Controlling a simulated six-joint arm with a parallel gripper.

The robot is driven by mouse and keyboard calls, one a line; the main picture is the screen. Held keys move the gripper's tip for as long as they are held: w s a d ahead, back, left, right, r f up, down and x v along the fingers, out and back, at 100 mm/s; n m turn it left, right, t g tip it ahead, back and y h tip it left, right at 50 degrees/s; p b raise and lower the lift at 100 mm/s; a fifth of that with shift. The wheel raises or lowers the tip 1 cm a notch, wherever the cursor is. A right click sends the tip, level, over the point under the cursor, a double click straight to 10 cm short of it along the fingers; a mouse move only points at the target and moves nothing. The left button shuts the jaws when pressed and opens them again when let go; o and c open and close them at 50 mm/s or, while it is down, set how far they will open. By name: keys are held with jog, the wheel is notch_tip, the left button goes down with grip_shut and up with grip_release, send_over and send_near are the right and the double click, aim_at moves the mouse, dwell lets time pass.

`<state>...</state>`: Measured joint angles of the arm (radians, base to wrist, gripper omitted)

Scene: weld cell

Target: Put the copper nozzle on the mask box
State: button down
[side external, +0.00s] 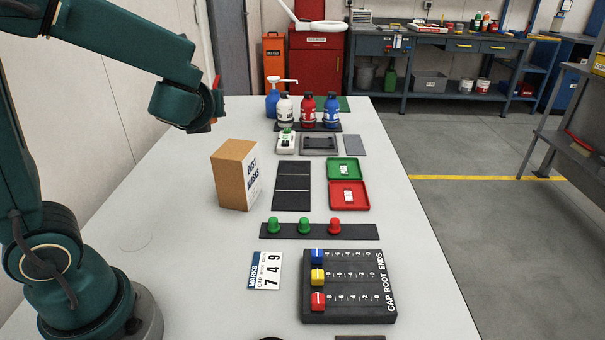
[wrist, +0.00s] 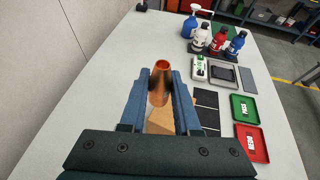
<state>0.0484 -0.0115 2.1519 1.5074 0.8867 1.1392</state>
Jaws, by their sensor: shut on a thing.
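The copper nozzle (wrist: 160,84) is a tapered orange tube between the two blue fingers of my gripper (wrist: 161,78) in the wrist view. My gripper is shut on it, and its open round end points away from the wrist. The mask box (side external: 231,176) is a brown carton with a white side lettered "DUST MASKS", standing upright on the table. A tan part of the box (wrist: 157,122) shows beyond and below the nozzle in the wrist view, partly hidden by the fingers. In the side view my wrist is above the box and farther back; the fingers are mostly hidden there.
Dark mats (side external: 292,186), a green tray (side external: 345,169) and a red tray (side external: 348,196) lie right of the box. Bottles (side external: 307,108) stand at the back. Colored knobs (side external: 304,226) and a slider board (side external: 347,287) are nearer. The table (side external: 175,200) left of the box is clear.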

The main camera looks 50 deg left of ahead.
notch_tip(320, 180, up, 2)
jog(key=shift+r, duration=0.15)
jog(key=shift+w+d+f+m+t+h, duration=0.25)
jog(key=shift+w+d+m+t+h, duration=0.15)
jog(key=shift+m+t+h, duration=0.3)
jog(key=s+a+r+n+g+y, duration=0.1)
jog(key=s+a+r, duration=0.1)
jog(key=s+a, duration=0.4)
send_over(235, 149)
notch_tip(235, 149, down, 7)
jog(key=shift+a, duration=0.1)
jog(key=shift+f, duration=1.95)
jog(key=shift+f, duration=0.1)
